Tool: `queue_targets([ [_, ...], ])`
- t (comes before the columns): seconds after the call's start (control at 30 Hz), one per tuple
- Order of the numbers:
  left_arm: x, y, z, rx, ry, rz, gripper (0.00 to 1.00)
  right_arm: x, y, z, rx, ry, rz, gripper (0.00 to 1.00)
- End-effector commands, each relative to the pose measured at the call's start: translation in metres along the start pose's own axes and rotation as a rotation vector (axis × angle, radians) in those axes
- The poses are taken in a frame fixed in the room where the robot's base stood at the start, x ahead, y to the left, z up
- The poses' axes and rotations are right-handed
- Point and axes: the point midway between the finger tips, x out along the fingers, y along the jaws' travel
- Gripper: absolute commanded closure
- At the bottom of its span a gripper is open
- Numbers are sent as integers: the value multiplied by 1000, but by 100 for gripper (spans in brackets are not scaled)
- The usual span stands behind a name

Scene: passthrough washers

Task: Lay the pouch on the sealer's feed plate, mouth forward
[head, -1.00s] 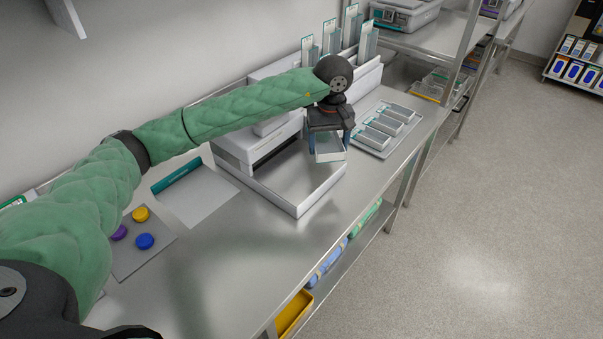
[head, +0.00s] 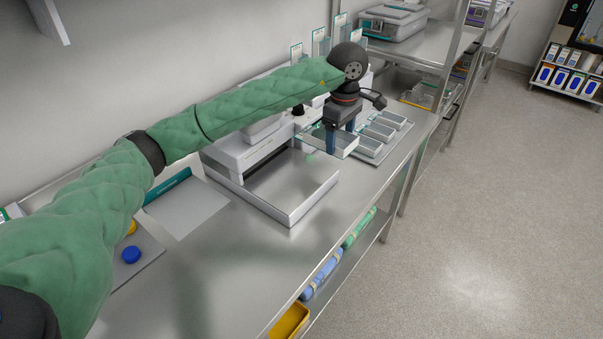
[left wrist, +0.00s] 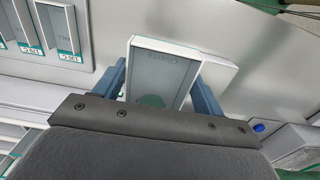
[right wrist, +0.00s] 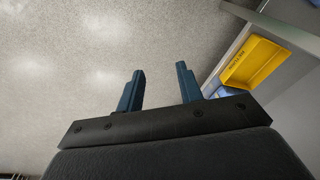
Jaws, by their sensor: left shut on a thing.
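My left gripper (head: 341,140) is shut on a pale, flat pouch (head: 345,147) with a white rim. In the left wrist view the pouch (left wrist: 165,68) lies between both blue fingers, with lettering near its far end and a green round mark near the gripper. The gripper holds it above the bench, just beyond the back right corner of the sealer's silver feed plate (head: 290,185). The white sealer (head: 240,152) stands behind the plate. The plate is bare. My right gripper (right wrist: 160,92) is open and empty, seen only in the right wrist view.
A white sheet with a teal edge (head: 195,208) lies left of the sealer. A yellow bin (right wrist: 254,62) sits on the lower shelf. The front of the bench is clear.

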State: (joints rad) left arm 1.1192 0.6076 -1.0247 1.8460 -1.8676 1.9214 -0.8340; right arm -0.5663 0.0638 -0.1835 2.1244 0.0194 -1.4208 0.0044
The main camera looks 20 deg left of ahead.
Motion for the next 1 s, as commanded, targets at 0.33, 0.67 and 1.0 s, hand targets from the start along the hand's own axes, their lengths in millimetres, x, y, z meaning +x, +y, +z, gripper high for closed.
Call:
queue_targets([
  [0.33, 24, -38, -23, 1, 0, -1, 51, 71, 9, 18, 0, -11, 11, 64],
  [0.67, 47, -71, -43, 2, 1, -1, 51, 134, 20, 45, -1, -15, 23, 64],
  [1.0, 62, -81, -49, 2, 0, 0, 51, 163, 27, 57, -3, -8, 31, 64],
])
